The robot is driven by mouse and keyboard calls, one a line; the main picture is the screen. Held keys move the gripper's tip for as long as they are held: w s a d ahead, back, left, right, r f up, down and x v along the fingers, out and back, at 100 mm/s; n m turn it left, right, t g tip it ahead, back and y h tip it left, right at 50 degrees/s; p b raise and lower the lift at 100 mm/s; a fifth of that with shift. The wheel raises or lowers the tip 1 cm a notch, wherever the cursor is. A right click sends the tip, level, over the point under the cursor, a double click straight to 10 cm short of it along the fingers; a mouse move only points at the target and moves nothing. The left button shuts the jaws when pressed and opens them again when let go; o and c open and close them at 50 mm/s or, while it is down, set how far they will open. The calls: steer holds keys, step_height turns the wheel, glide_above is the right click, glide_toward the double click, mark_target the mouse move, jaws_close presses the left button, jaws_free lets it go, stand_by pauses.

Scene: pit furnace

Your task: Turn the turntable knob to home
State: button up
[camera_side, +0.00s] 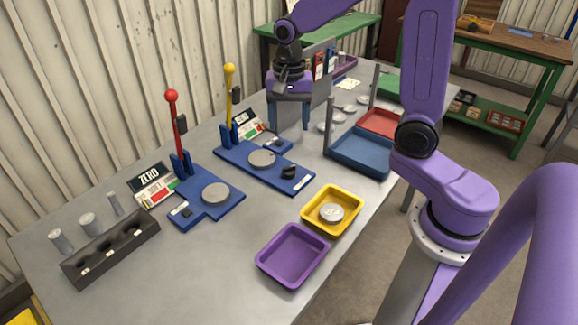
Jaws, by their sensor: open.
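My gripper (289,130) points down over the back of the blue station with the yellow lever (230,95). Its fingers are apart with nothing seen between them. That blue base (232,153) carries a grey round disc (261,158) and a black knob (289,172) near its right end. A small dark part (278,143) sits on a blue piece just below the fingers. The nearer blue base (205,180), with a red-knobbed lever (173,125), has a grey disc (215,193) and a small black part (187,212). I cannot tell which is the turntable knob, or its setting.
A black block with holes (110,245) and grey cylinders (88,224) stand at left. Purple (291,255) and yellow (332,190) trays lie in front; the yellow holds a grey round piece. Blue (358,153) and red (381,122) trays with posts stand at right.

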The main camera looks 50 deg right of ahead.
mark_target(289, 167)
steer(key=w+d+f+m, duration=0.1)
steer(key=f, duration=0.5)
steer(key=d+f+m, duration=0.1)
steer(key=f+m, duration=0.1)
steer(key=f, duration=0.4)
steer(key=w+d+f+m, duration=0.1)
steer(key=f, duration=0.5)
steer(key=shift+w+d, duration=0.2)
steer(key=shift+w, duration=0.1)
steer(key=c, duration=1.1)
steer(key=shift+o, duration=0.2)
